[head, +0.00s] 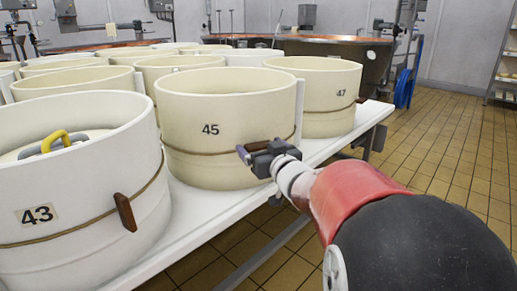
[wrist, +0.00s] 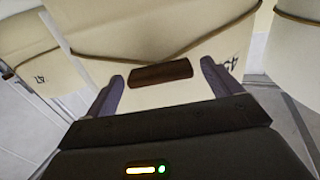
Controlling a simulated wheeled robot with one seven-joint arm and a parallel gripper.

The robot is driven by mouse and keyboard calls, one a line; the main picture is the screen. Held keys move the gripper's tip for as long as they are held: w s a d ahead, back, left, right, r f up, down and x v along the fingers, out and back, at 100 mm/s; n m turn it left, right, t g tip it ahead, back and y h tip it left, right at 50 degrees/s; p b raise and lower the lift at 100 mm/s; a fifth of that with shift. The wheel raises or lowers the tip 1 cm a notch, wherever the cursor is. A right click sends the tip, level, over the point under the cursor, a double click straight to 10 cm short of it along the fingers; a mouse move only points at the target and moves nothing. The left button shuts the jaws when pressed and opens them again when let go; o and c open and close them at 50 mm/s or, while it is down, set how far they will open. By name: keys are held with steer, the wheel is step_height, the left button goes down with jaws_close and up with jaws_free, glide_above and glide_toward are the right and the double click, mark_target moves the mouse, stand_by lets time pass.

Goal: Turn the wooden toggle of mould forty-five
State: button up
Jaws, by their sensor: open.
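Mould 45 (head: 215,105) is a round cream mould with a brown cord around it, in the middle of the head view. In the wrist view its wall (wrist: 165,35) is seen turned over. Its dark brown wooden toggle (wrist: 161,73) lies crosswise in the wrist view, at the cord's low point. My gripper (head: 259,149) is open at the right side of mould 45, near its wall. In the wrist view the toggle lies between the two fingertips, with a gap showing on each side. In the head view my gripper largely hides this toggle.
Mould 43 (head: 70,190), with its own toggle (head: 125,212), stands at the near left. Mould 47 (head: 325,95) stands close behind mould 45. The moulds stand on a white table (head: 205,220). Tiled floor (head: 450,140) lies open at the right; a copper vat (head: 335,60) is behind.

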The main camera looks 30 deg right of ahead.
steer(key=c, duration=1)
